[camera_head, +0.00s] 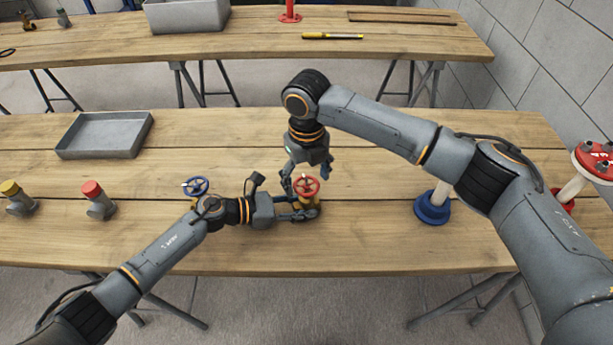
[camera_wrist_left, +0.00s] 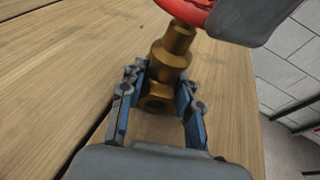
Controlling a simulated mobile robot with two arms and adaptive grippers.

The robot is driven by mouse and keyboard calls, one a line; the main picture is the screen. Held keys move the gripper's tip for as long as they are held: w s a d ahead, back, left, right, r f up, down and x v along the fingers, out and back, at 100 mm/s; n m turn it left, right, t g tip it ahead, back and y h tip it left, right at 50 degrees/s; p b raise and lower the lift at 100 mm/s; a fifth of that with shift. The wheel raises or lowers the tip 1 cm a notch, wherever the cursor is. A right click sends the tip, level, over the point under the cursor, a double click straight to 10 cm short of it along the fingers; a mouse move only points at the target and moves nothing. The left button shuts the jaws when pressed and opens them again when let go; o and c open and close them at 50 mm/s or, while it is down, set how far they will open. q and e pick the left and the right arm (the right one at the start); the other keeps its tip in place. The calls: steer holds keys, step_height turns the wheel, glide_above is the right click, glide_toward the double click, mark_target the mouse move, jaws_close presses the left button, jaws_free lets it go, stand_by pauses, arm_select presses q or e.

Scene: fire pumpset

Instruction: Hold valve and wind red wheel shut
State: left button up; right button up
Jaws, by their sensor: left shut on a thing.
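A brass valve (camera_head: 311,202) with a red wheel (camera_head: 306,186) stands upright on the near table. My left gripper (camera_head: 300,211) is shut on the valve's brass body, coming in low from the left. The left wrist view shows the brass body (camera_wrist_left: 168,62) between its two blue-padded fingers (camera_wrist_left: 158,98), with part of the red wheel (camera_wrist_left: 190,8) above. My right gripper (camera_head: 307,176) reaches down from above at the red wheel, its fingers at either side of it. Whether they touch or grip the rim is unclear. A grey part beside the wheel partly covers it in the left wrist view.
A blue-wheeled valve (camera_head: 195,187) is just left, behind my left arm. Fittings with a red cap (camera_head: 92,189) and a yellow cap (camera_head: 11,188) stand farther left. A grey tray (camera_head: 104,135) lies behind them. A blue-based stand (camera_head: 432,209) is at right.

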steer(key=c, duration=0.9)
steer(key=shift+o, duration=0.2)
